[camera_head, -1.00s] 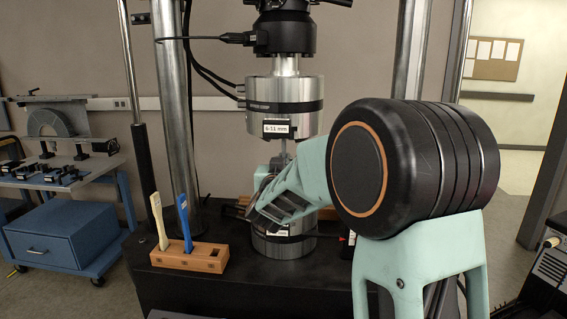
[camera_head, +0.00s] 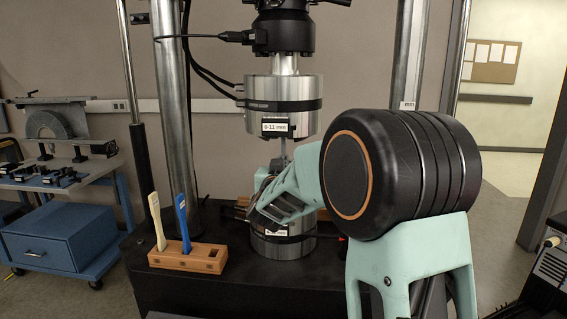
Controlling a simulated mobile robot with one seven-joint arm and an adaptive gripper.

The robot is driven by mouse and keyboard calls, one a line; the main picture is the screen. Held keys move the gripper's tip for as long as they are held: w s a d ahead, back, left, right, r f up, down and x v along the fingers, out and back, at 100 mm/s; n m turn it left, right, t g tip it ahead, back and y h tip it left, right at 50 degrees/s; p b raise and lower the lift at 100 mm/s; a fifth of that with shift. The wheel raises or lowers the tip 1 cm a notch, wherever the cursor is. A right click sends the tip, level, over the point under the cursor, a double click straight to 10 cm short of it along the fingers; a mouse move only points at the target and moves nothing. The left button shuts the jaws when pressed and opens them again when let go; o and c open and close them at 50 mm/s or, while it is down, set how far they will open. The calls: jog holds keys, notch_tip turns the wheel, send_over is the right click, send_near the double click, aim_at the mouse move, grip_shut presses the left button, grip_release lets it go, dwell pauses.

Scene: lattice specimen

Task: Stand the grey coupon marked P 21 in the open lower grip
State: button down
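The lower grip (camera_head: 298,246) is a silver cylinder with a dark band and a small label, standing on the black machine base. My gripper (camera_head: 262,200) is just above it, largely covered by my own pale green arm, so its fingertips and their opening cannot be made out. A thin grey upright strip (camera_head: 284,148) shows above my gripper, below the upper grip (camera_head: 290,104). It may be the grey coupon, but no P 21 mark is legible and its lower end is hidden. The lower grip's mouth is also hidden.
A steel column (camera_head: 172,110) rises behind. The black base (camera_head: 190,292) is bare in front of the rack.

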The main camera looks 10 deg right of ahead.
jog(key=shift+f, duration=0.3)
jog(key=shift+f, duration=0.1)
